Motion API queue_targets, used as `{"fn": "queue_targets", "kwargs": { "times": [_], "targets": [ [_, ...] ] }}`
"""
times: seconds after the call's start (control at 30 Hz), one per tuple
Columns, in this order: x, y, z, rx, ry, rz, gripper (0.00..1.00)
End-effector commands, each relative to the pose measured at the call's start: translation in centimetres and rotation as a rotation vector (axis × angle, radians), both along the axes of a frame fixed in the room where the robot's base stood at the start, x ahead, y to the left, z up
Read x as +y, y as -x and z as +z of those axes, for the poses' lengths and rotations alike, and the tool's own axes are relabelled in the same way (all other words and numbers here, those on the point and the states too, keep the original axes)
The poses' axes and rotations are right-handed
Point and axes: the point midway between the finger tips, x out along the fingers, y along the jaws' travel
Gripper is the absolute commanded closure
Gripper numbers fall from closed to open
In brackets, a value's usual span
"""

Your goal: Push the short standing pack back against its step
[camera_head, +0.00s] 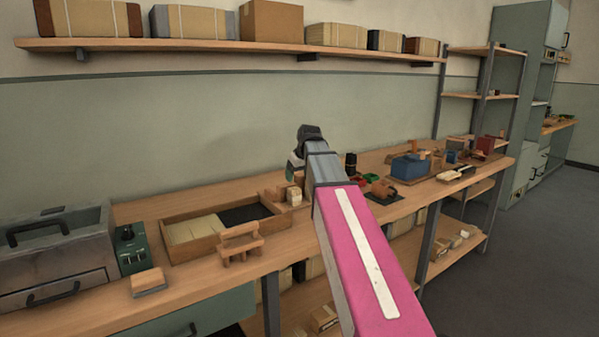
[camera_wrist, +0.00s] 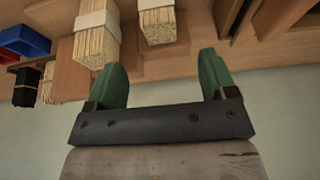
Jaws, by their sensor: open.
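In the wrist view, two pale bristle packs with white bands stand near my gripper (camera_wrist: 162,62): a left pack (camera_wrist: 97,42) and a right pack (camera_wrist: 158,26) that looks shorter. A brown wooden surface (camera_wrist: 140,62), perhaps the step, shows beside them; I cannot tell whether the right pack touches it. The green fingers are open and apart, with nothing between them. In the head view, a pale banded pack (camera_head: 294,197) stands on the bench below my gripper (camera_head: 294,170), partly hidden by my arm.
A black bundle (camera_wrist: 26,88) and blue bin (camera_wrist: 24,40) are left in the wrist view. In the head view, a divided wooden tray (camera_head: 180,254) and wooden stand (camera_head: 240,246) lie left; a blue-bodied fixture (camera_head: 408,168) stands right. Bench front is partly clear.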

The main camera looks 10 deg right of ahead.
Motion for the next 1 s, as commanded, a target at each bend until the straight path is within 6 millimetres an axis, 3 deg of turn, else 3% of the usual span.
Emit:
{"fn": "queue_targets", "kwargs": {
  "times": [0.5,1.0],
  "targets": [
    [1.1,-2.8,-7.1,0.001,0.000,0.000,0.22],
    [1.3,-3.2,-8.2,-0.001,0.000,0.000,0.22]
  ]
}}
